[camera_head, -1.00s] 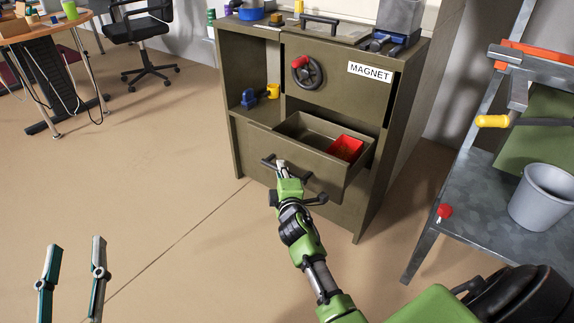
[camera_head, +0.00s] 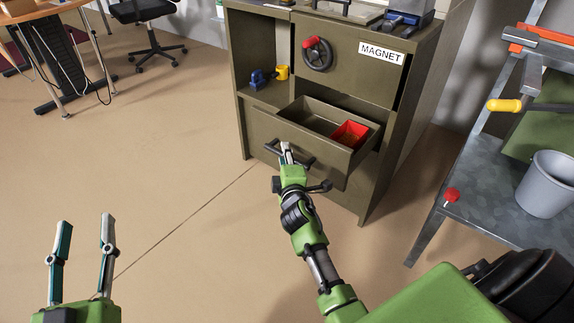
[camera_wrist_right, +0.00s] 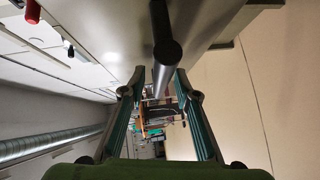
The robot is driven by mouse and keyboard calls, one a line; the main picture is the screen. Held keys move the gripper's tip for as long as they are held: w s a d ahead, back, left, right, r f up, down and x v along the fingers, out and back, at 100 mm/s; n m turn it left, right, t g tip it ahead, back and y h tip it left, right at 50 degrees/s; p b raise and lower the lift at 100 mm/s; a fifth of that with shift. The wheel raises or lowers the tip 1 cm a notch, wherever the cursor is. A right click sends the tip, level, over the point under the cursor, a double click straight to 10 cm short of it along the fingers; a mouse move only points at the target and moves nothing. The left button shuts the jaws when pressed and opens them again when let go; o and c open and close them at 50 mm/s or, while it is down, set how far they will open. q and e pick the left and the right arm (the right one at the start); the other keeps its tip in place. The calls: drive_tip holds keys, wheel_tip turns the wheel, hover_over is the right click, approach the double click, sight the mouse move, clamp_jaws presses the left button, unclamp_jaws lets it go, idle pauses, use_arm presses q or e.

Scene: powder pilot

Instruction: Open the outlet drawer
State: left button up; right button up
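The drawer (camera_head: 300,141) of the olive cabinet is pulled partly out, its front facing me, with a red box (camera_head: 349,134) inside. A dark bar handle (camera_head: 270,147) is on its front. My right gripper (camera_head: 285,150) is at this handle. My left gripper (camera_head: 84,235) is open and empty at the lower left, above the floor, away from the cabinet.
Above the drawer are a handwheel (camera_head: 317,54) with a red knob and a MAGNET label (camera_head: 381,54). A metal bench (camera_head: 486,204) with a grey bucket (camera_head: 547,184) stands at the right. The floor (camera_head: 150,160) in front and left of the cabinet is clear.

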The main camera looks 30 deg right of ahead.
drive_tip(key=v, duration=1.1)
drive_tip(key=shift+s, duration=0.25)
